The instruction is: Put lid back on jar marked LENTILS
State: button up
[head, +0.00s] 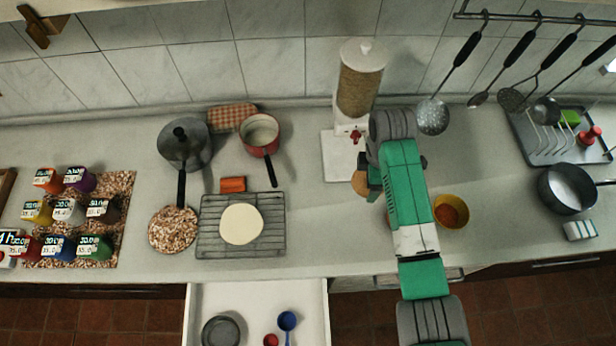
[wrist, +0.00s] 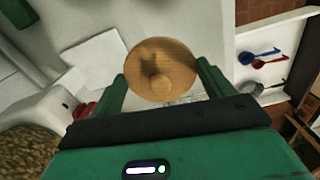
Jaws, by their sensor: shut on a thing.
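A round, light-brown wooden lid (wrist: 172,85) with a darker middle sits between the two fingers of my gripper (wrist: 162,76) in the wrist view. The fingers are shut on its opposite edges. In the head view a brown edge of the lid (head: 359,184) shows just left of my green arm, in front of the dispenser. My gripper is mostly hidden behind the arm there. I see no jar marked LENTILS and no readable label; a jar under the lid or arm may be hidden. I cannot tell how high the lid is above the counter.
A grain dispenser (head: 360,80) with a red tap stands behind the lid. A yellow bowl (head: 451,211) is close to the arm's right side. A wire rack (head: 265,246) lies to the left. An open drawer (head: 256,296) juts out in front. Utensils hang at the upper right.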

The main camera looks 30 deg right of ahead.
jog(key=s+d+f+n+p, duration=0.1)
jog(key=s+d+n+p, duration=0.2)
jog(key=s+d+n, duration=0.2)
jog(key=s+d, duration=0.3)
jog(key=d, duration=0.1)
jog(key=shift+s+d, duration=0.2)
jog(key=shift+s, duration=0.2)
jog(key=shift+f, duration=0.2)
notch_tip(320, 180, down, 6)
jog(key=b, duration=0.5)
jog(key=shift+b, duration=0.3)
jog(key=shift+p, duration=0.3)
jog(key=shift+f, duration=0.2)
dwell(1.1)
jog(key=o, duration=0.9)
